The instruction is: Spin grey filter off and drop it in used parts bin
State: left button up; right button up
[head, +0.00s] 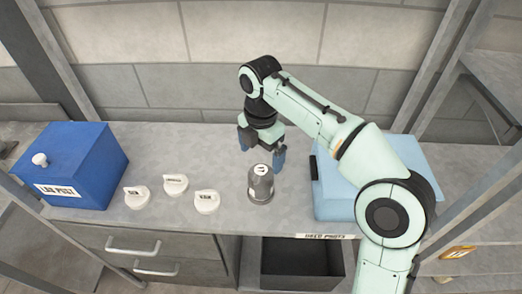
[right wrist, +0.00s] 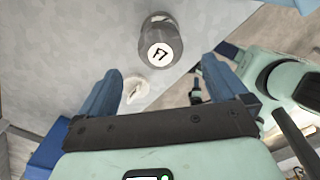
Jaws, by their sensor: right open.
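The grey filter (head: 261,186) stands upright on the counter, with a white marked disc on top. It also shows in the right wrist view (right wrist: 158,28), ahead of the fingers. My right gripper (head: 262,150) is open and empty, with blue fingers, just behind and above the filter in the head view. The fingers (right wrist: 158,80) are apart, and the filter is not between them. A dark open bin (head: 300,282) sits below the counter's front edge under a white label too small to read surely. My left gripper is not in view.
Several white round caps (head: 175,184) with dark labels lie left of the filter. A blue box (head: 88,160) with a white knob stands at far left. A light blue case (head: 333,205) lies at right, partly behind my right arm. Drawers (head: 130,240) are at front left.

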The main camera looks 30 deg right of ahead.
aim_at(261, 180)
notch_tip(261, 180, down, 11)
jog(key=b, duration=0.2)
jog(key=shift+f+b, duration=0.2)
jog(key=shift+b, duration=0.1)
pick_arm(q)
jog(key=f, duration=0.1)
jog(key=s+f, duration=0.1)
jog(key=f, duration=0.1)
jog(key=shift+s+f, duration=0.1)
pick_arm(e)
jog(key=c, duration=1.3)
jog(key=shift+o, duration=0.2)
jog(key=n+p, duration=0.2)
jog(key=n, duration=0.1)
jog(key=shift+r, duration=0.15)
jog(key=shift+n+p, duration=0.35)
jog(key=shift+n, duration=0.55)
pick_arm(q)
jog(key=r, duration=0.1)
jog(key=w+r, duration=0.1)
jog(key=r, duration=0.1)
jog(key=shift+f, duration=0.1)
pick_arm(e)
jog(key=shift+n, duration=0.3)
